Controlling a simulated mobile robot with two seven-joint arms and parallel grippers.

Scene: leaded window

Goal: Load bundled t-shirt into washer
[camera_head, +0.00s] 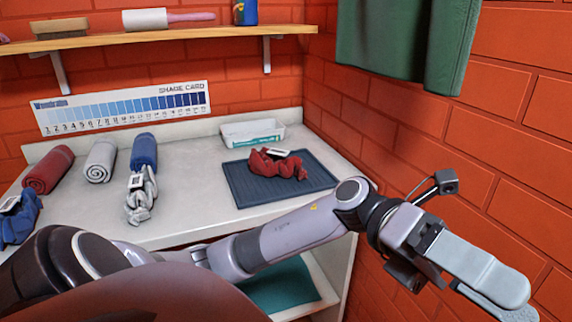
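A bundled red cloth (278,166) with a white tag lies crumpled on a dark ribbed mat (240,187) on the counter. A grey bundled cloth (140,197) with a tag lies left of it, and a blue bundle (17,220) with a tag sits at the left edge. I cannot tell which is the t-shirt. No washer shows. My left arm crosses the foreground. Its gripper (492,288) is right of the counter, by the brick wall, away from the bundles. It holds nothing visible; its finger gap is unclear. My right gripper is not in view.
Red (48,169), grey (101,160) and blue (144,151) rolls lie at the counter's back left. A white tray (253,133) stands behind the mat. A shelf (160,39) is above, green cloth (405,45) hangs right, and teal cloth (280,287) lies below the counter.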

